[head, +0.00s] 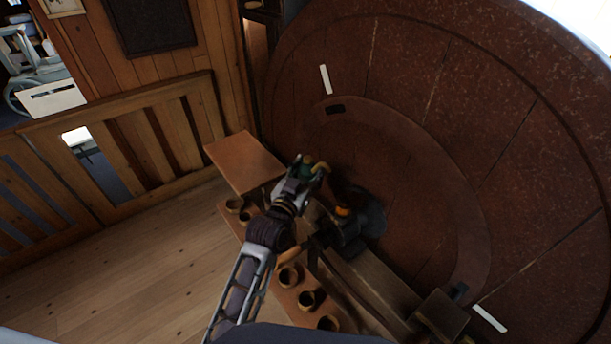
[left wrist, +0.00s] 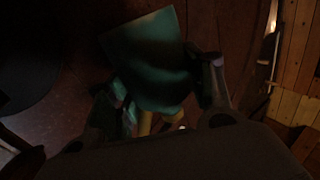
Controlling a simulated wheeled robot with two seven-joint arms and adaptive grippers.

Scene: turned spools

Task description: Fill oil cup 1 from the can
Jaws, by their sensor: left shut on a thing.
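My left gripper (head: 299,178) is shut on the green oil can (head: 307,162), beside the big wheel's hub. The can's yellow spout (head: 321,168) points right toward the wheel. In the left wrist view the can (left wrist: 150,62) is dark green and sits between my fingers (left wrist: 162,92). A small brass-coloured cup (head: 343,211) sits on the dark bearing block (head: 352,236), below and right of the spout, apart from it. I cannot read a number on it. The spout tip and any oil are too small to tell. My right gripper is not in view.
The huge brown wheel (head: 400,130) fills the right side. Several turned wooden pots (head: 288,276) stand on the low bench (head: 276,304) under my arm. A small wooden tabletop (head: 243,161) is left of the gripper. Wooden railings (head: 130,150) line the back; floor at left is clear.

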